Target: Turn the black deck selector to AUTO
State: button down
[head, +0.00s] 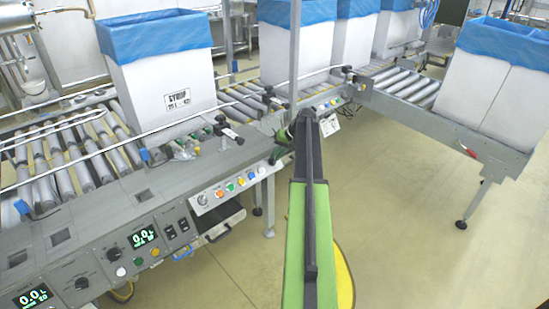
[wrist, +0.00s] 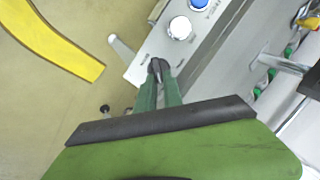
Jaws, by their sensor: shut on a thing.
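The black selector (wrist: 157,67) shows in the wrist view as a small dark knob at the corner end of a grey control panel (wrist: 150,40). My gripper (wrist: 158,72) is shut on it, with green fingers on both sides. Much of the knob is hidden between the fingertips, and the small labels around it are too blurred to read, so I cannot tell its setting. In the head view my green arm reaches to the deck edge, and my gripper (head: 284,136) is partly hidden there; I cannot make out the selector in that view.
In the wrist view a white button (wrist: 180,28) and a blue button (wrist: 198,3) sit beyond the selector. In the head view a lined white box (head: 160,85) stands on the rollers, and a button panel (head: 225,190) lies left of my arm. Open floor (head: 420,200) lies right.

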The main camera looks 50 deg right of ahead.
jog(key=shift+w+m, duration=0.25)
jog(key=shift+m, duration=0.05)
jog(key=c, duration=1.5)
grip_release()
jog(key=shift+s, duration=0.1)
jog(key=p+v, duration=1.5)
jog(key=v, duration=0.2)
jog(key=shift+s+d, duration=0.25)
